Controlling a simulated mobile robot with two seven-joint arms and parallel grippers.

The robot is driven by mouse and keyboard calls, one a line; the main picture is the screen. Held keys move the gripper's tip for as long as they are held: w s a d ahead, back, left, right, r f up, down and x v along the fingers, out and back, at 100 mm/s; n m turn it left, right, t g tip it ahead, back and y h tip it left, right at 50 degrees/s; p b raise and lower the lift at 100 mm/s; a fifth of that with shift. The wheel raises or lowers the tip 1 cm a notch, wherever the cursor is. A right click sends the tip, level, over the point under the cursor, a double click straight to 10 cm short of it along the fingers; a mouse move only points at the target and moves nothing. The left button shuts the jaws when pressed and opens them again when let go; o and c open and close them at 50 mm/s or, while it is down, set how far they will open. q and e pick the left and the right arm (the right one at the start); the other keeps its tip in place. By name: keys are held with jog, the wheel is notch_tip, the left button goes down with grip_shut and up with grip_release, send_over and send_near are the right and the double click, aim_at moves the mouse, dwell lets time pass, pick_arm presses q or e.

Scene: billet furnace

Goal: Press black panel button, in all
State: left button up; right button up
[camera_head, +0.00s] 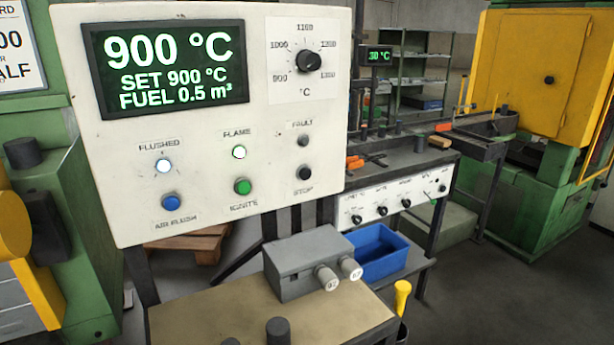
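A white control panel (110,185) fills the left and middle of the head view. Its black button (304,173), labelled STOP, sits at the lower right of the panel. Above it is a dark, unlit FAULT lamp (303,140). A green IGNITE button (243,187) and a blue AIR FLUSH button (171,202) sit to its left. The FLAME lamp (239,152) and FLUSHED lamp (163,166) are lit white. The display (168,65) reads 900 °C, SET 900 °C, FUEL 0.5 m³. Neither gripper is visible.
A black temperature knob (309,61) is at the panel's upper right. Below the panel stands a table (190,325) with a grey box (290,262) bearing two light knobs. A blue bin (375,250) stands behind it. The space before the panel face looks clear.

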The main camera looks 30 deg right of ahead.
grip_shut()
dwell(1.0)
